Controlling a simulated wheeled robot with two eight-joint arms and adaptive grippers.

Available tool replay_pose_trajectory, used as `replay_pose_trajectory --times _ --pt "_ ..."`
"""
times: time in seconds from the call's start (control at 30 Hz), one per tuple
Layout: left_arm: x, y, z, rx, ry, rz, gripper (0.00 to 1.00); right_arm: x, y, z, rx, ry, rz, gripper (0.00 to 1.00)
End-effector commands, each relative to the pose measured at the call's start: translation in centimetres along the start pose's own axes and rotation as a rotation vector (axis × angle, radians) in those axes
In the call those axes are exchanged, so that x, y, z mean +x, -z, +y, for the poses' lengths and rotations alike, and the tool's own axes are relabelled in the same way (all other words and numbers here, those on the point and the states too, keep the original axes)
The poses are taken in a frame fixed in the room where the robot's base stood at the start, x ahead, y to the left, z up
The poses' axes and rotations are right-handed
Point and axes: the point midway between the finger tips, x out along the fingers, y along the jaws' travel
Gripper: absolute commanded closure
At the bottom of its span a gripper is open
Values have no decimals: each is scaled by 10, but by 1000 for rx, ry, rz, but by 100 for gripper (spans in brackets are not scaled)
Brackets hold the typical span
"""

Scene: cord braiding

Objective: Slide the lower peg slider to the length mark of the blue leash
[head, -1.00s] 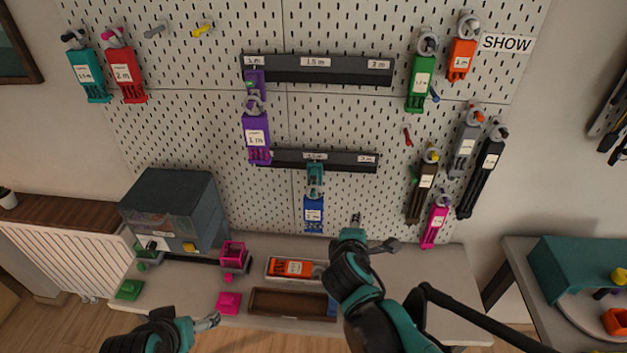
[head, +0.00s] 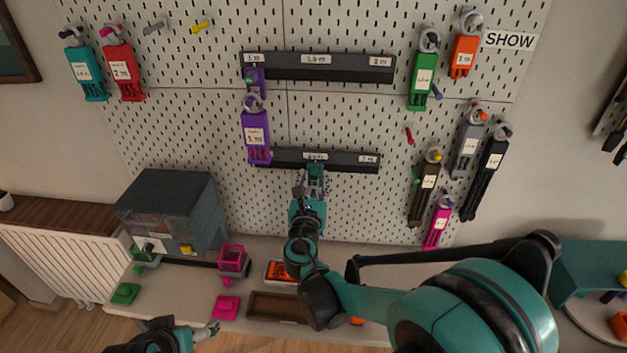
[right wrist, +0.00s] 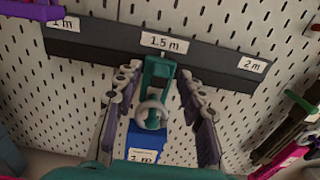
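The lower rail (head: 345,161) runs across the pegboard; in the right wrist view (right wrist: 215,62) its labels read 1 m, 1.5 m and 2 m. The teal lower slider (right wrist: 157,80) is at the 1.5 m label, with a pale ring at its front. The blue leash (right wrist: 146,140) hangs below it; its partly covered label appears to read 2 m. My right gripper (right wrist: 158,74) is open, one finger on each side of the slider, with gaps showing. In the head view my right gripper (head: 309,178) hides the blue leash. My left gripper (head: 208,330) is low, away from the board.
Other leashes hang at the right, including a brown one (head: 423,195). The rail right of the teal slider is clear.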

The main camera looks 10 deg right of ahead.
Motion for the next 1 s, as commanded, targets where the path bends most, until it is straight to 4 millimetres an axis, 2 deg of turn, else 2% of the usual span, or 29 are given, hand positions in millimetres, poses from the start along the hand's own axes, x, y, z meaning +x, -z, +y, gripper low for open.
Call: replay_pose_trajectory --times 0.1,0.37,0.5,0.53,0.73,0.87,1.0 --pt "2 -1 0 0 0 0 13 8 0 0 1 1 0 60" --pt "1 -1 0 0 0 0 13 9 0 0 1 0 0 60" --pt "1 -1 0 0 0 0 13 9 0 0 2 1 1 95" --pt "1 -1 0 0 0 0 13 9 0 0 2 1 1 100" --pt "2 -1 0 0 0 0 13 9 0 1 2 0 1 100" --pt "2 -2 0 0 0 0 13 10 0 20 2 -4 1 100" --pt "4 -3 0 0 0 0 13 10 0 61 2 -7 0 100"
